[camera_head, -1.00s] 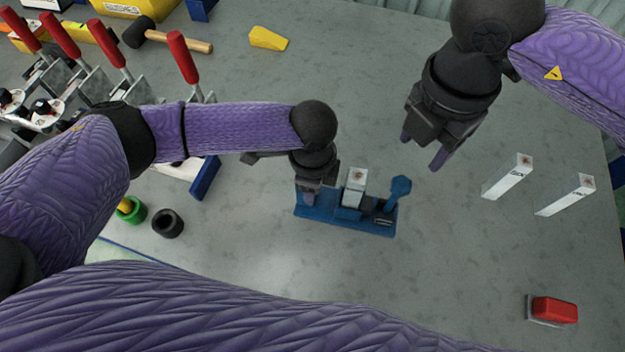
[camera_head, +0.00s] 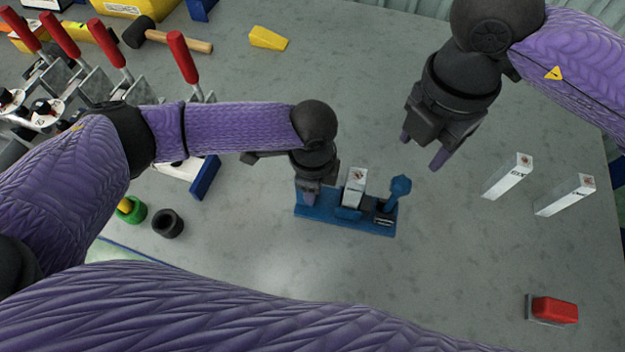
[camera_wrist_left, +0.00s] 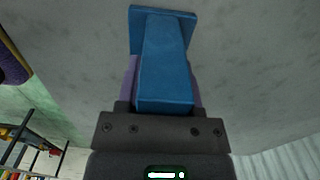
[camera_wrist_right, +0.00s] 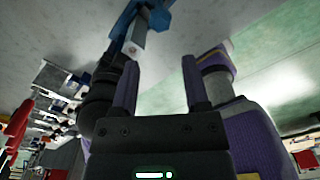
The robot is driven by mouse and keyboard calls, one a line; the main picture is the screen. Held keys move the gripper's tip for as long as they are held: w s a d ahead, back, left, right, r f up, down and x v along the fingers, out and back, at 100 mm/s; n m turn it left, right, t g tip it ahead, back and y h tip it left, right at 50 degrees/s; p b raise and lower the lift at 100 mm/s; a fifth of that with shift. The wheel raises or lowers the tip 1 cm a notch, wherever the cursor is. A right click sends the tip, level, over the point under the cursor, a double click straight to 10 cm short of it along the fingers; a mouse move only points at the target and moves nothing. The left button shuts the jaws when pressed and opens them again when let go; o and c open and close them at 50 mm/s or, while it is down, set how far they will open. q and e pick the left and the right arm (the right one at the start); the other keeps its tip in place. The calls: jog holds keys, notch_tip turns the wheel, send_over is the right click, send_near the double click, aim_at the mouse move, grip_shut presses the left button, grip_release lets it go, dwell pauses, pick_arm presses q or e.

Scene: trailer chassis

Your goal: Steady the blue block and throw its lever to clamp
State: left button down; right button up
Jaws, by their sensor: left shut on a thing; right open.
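The blue block (camera_head: 345,216) lies on the grey table in the middle of the head view, with a pale upright bar (camera_head: 354,189) at its centre. Its blue lever (camera_head: 399,188) stands up at the right end, its knob on top. My left gripper (camera_head: 309,198) is shut on the block's left end. The left wrist view shows a blue part of the block (camera_wrist_left: 165,60) between its fingers. My right gripper (camera_head: 421,149) is open and empty, above and to the right of the lever, apart from it. In the right wrist view, the block (camera_wrist_right: 128,18) shows beyond the fingertips.
Two pale bars (camera_head: 508,177) (camera_head: 566,195) stand at the right, and a red-topped object (camera_head: 554,310) sits at the lower right. A black ring (camera_head: 168,223) lies left of the block. Red-handled clamps (camera_head: 183,58) and a mallet (camera_head: 170,37) are at the upper left.

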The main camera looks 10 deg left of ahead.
jog(key=c, duration=0.5)
jog(key=shift+s+a+m+y, duration=0.1)
jog(key=shift+m+y, duration=0.3)
grip_shut()
jog(key=shift+f+m+g+y, duration=0.1)
jog(key=shift+m+g+y, duration=0.2)
jog(key=shift+m+y, duration=0.9)
jog(key=shift+m, duration=0.8)
jog(key=d+m, duration=0.1)
jog(key=m+y, duration=0.1)
jog(key=m, duration=0.1)
jog(key=shift+d+y, duration=0.3)
jog(key=shift+d, duration=0.1)
